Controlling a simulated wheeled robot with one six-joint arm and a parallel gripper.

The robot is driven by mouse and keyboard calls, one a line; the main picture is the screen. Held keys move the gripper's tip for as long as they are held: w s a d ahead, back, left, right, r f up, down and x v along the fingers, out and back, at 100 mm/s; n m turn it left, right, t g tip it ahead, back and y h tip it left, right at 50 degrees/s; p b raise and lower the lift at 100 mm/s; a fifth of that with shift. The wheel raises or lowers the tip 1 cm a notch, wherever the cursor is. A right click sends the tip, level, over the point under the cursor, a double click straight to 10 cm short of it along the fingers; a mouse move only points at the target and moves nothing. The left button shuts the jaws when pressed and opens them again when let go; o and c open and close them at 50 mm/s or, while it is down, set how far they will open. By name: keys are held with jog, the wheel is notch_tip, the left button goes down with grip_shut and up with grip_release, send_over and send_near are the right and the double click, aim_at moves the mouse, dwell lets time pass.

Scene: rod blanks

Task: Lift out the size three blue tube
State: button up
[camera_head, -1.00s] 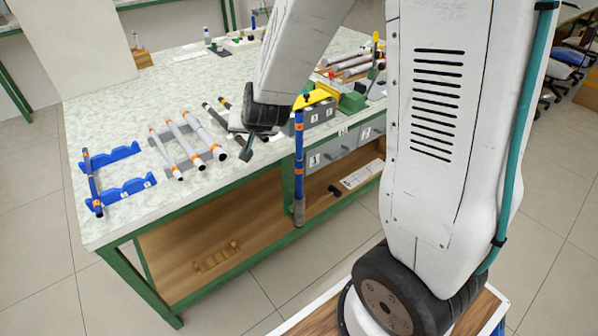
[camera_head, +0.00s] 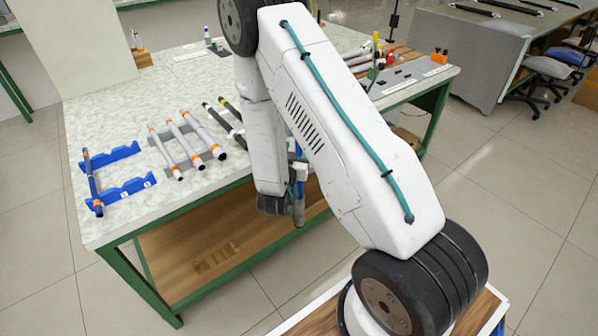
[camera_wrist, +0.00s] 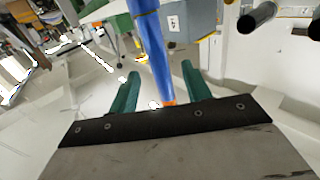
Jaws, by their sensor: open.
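A blue tube with orange bands and a grey lower end hangs upright at the bench's front edge. In the head view my arm covers most of this hanging blue tube (camera_head: 298,154). In the wrist view the same tube (camera_wrist: 152,50) runs down between the two green fingers of my gripper (camera_wrist: 161,70), which is open around it. An orange band shows near the gripper's base. I cannot tell whether either finger touches the tube. Another blue tube (camera_head: 92,181) with orange bands lies across the blue rack (camera_head: 135,187) at the left. I can read no size on either tube.
Several grey tubes with orange bands (camera_head: 191,134) lie on a grey rack on the bench (camera_head: 100,225). Dark tubes (camera_head: 222,118) lie close to my arm.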

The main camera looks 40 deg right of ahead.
jog(key=x, duration=0.6)
jog(key=shift+d+r, duration=0.15)
jog(key=shift+r, duration=0.1)
jog(key=c, duration=0.8)
